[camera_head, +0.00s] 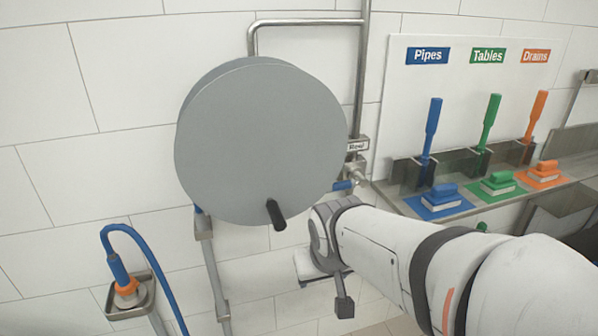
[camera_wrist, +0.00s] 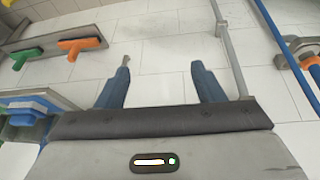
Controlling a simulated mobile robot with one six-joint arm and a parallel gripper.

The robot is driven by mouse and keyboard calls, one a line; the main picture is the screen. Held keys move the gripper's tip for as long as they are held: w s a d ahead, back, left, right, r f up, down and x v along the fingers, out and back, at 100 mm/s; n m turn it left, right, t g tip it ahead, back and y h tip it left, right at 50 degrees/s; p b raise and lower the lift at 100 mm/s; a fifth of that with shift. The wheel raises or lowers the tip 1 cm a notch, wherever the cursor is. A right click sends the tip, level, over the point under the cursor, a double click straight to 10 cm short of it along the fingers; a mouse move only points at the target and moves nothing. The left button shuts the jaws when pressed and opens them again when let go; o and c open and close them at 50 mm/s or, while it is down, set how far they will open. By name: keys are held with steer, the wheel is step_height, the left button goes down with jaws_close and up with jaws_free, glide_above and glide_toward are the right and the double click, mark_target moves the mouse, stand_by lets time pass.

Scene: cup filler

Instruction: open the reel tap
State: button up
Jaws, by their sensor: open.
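In the head view my arm stands below the tap, and my gripper's fingers cannot be made out there. In the wrist view my gripper (camera_wrist: 160,78) is open, with two blue fingers apart and only wall tiles between them. I cannot make out the tap for certain in the wrist view.
The disc has a black crank knob (camera_head: 276,214). A blue hose (camera_head: 150,255) and its orange-ringed nozzle (camera_head: 126,288) hang at lower left. A shelf (camera_head: 390,197) with blue, green and orange brushes stands at right. A metal pipe (camera_head: 212,265) runs below the disc.

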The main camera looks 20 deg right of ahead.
mark_target(341, 187)
steer(key=o, duration=0.6)
steer(key=w+d+f+t+h+b, duration=0.1)
steer(key=w+d+t, duration=0.4)
steer(key=w+d, duration=0.5)
steer(key=w+b, duration=0.1)
steer(key=w, duration=0.3)
steer(key=shift+f+m+t+h, duration=0.3)
steer(key=shift+t+h, duration=0.1)
steer(key=shift+o, duration=0.5)
steer(key=w+d+t+y+b, duration=0.1)
steer(key=w+d+t, duration=0.4)
steer(key=w, duration=0.1)
steer(key=shift+f+n+y+b, duration=0.2)
steer(key=shift+n+y+b, duration=0.1)
steer(key=shift+n+b, duration=0.1)
steer(key=w+t, duration=0.1)
steer(key=w, duration=0.1)
steer(key=w+y, duration=0.1)
steer(key=w, duration=0.2)
steer(key=w+t, duration=0.1)
steer(key=w, duration=0.2)
steer(key=shift+w+d+r+n+t+y+p, duration=0.15)
steer(key=shift+d+n+t+y+p, duration=0.15)
steer(key=shift+d, duration=0.1)
